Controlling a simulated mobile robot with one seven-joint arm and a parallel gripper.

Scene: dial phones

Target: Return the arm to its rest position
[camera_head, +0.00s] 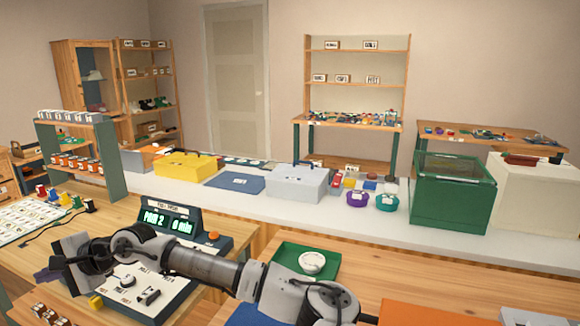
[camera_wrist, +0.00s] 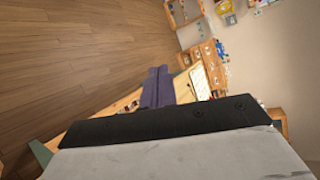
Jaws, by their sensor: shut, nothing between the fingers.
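My arm (camera_head: 205,267) stretches leftward across the front of the wooden desk, above a white control panel (camera_head: 172,290) with dials. My gripper (camera_head: 45,276) is at the arm's left end, with purple fingers partly hidden behind the wrist. In the wrist view its purple fingers (camera_wrist: 158,87) are together, with nothing seen between them. The arm covers part of the panel. Behind it a dark display (camera_head: 168,220) with green lit text and an orange button stands on the desk.
A green tray (camera_head: 279,262) with a white bowl (camera_head: 312,262) lies right of the display. A card sheet (camera_head: 25,220) and small coloured pieces are at left. A long white counter (camera_head: 270,200) behind holds cases and a green box (camera_head: 452,192). Wooden floor (camera_wrist: 70,50) shows in the wrist view.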

